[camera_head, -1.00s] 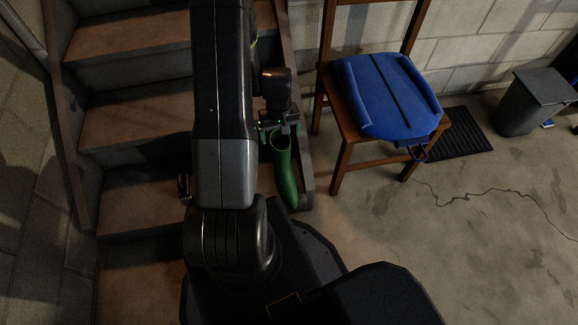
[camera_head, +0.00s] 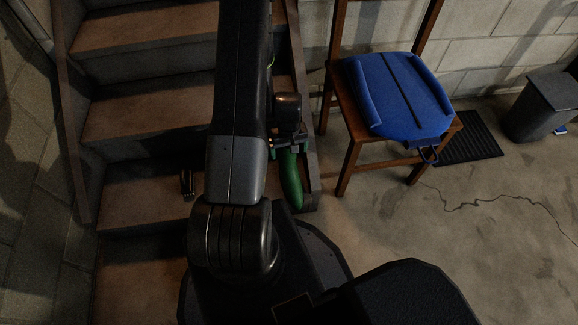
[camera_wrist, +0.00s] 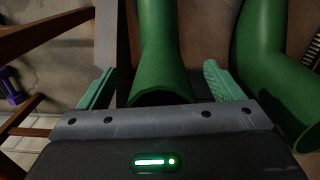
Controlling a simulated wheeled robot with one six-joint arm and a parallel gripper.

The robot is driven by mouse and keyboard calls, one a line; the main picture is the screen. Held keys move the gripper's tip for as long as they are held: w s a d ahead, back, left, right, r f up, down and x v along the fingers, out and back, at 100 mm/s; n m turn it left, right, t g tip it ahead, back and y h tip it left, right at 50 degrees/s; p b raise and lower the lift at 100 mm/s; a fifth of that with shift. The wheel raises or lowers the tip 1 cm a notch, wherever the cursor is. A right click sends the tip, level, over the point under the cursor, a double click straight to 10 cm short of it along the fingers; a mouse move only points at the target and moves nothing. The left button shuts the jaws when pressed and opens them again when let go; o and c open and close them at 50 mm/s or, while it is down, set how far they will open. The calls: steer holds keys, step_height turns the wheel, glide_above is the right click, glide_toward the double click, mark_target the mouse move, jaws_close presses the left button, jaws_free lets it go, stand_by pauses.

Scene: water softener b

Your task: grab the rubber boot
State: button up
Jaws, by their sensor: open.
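The fingers are apart, with a gap on each side of the boot shaft. A second green boot (camera_wrist: 262,70) shows to the right, outside the right finger. In the head view, my arm hides the area left of the boot.
Wooden stairs (camera_head: 140,115) rise on the left, with a small dark object (camera_head: 187,184) on one step. A purple dumbbell (camera_wrist: 12,86) shows at far left. Floor at right is mostly clear.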

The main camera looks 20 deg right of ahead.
steer(key=shift+c, duration=0.2)
steer(key=shift+r, duration=0.1)
steer(key=c, duration=1.6)
